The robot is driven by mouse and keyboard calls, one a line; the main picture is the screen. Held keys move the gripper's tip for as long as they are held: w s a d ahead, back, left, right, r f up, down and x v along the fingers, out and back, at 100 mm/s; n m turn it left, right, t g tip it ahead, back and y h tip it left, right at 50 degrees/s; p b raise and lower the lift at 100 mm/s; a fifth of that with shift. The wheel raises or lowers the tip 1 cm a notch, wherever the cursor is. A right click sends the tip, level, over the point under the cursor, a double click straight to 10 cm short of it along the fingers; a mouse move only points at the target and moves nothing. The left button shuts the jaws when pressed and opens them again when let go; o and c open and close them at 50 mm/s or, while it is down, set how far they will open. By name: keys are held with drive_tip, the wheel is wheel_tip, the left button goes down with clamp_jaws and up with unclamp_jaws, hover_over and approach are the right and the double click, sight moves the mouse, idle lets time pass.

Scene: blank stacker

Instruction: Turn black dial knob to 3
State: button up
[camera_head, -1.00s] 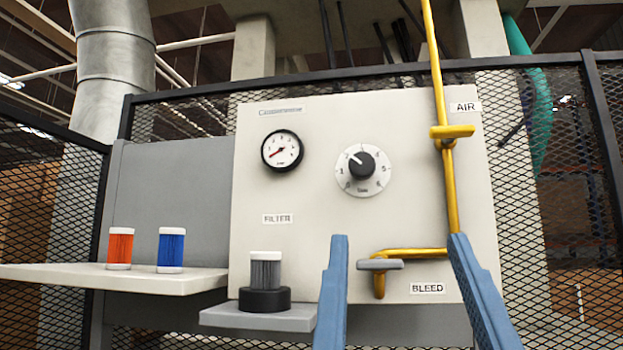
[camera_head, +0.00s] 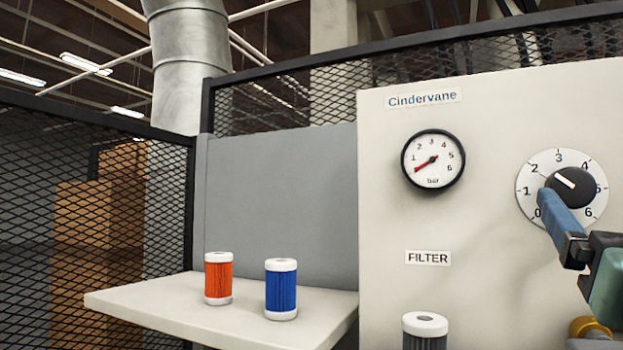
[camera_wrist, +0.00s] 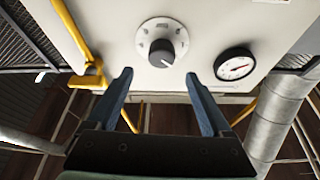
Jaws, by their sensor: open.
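The black dial knob (camera_head: 571,186) sits on a round white numbered plate (camera_head: 527,185) at the right of the head view. Its white pointer line slants up and left, roughly toward 2; the 3 is at the plate's top. In the wrist view the knob (camera_wrist: 161,51) is top centre, beyond the fingertips and between their lines. My gripper (camera_wrist: 158,77) is open and empty. In the head view a blue finger of my gripper (camera_head: 557,208) overlaps the knob's lower left; contact cannot be told there, and the other finger is not clearly seen.
A pressure gauge (camera_head: 433,160) is left of the dial. A yellow pipe (camera_wrist: 72,33) runs along the panel. Orange (camera_head: 218,279) and blue (camera_head: 281,290) filters stand on a shelf (camera_head: 140,300). A grey filter (camera_head: 425,331) is below the FILTER label.

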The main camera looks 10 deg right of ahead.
sight(574, 185)
drive_tip(key=p+x, duration=0.2)
drive_tip(key=x, duration=0.5)
drive_tip(key=shift+w+d, duration=0.1)
drive_tip(key=shift+w, duration=0.15)
clamp_jaws()
